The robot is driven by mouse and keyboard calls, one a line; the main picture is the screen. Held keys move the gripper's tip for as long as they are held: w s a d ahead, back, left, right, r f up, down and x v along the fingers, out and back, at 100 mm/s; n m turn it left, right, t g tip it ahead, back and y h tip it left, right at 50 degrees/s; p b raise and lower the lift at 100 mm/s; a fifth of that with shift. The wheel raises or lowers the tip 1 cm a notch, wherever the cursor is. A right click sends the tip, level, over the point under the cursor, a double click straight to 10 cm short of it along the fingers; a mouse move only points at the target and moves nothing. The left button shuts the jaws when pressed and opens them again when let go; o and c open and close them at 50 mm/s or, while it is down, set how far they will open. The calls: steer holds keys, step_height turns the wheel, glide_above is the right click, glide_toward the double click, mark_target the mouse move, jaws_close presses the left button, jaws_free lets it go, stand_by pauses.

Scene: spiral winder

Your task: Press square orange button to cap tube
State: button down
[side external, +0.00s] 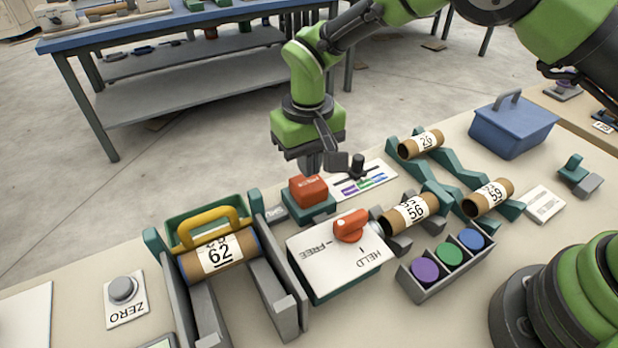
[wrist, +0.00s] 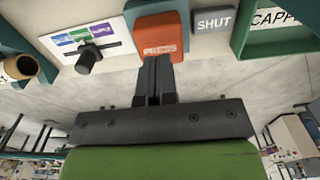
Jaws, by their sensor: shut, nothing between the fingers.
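The square orange button (side external: 308,190) marked PRESS sits on a teal base in the middle of the bench. It also shows in the wrist view (wrist: 160,36). My gripper (side external: 311,166) is shut and empty, pointing down just above and behind the button. In the wrist view my fingertips (wrist: 158,60) overlap the button's near edge; I cannot tell whether they touch it. A brown tube numbered 62 (side external: 212,262) lies in a grey cradle at left, under a yellow handle (side external: 213,228). Beside the button a grey plate reads SHUT (wrist: 213,20).
A FREE/HELD box with an orange knob (side external: 351,225) stands close in front of the button. A slider panel (side external: 362,180) lies right of it. Tubes 56 (side external: 410,210), 59 (side external: 488,197) and 26 (side external: 421,143) rest on supports at right. A cap tray (side external: 441,278) stands in front.

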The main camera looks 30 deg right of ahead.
steer(key=shift+f, duration=0.3)
steer(key=shift+f, duration=1.9)
steer(key=shift+r, duration=4.05)
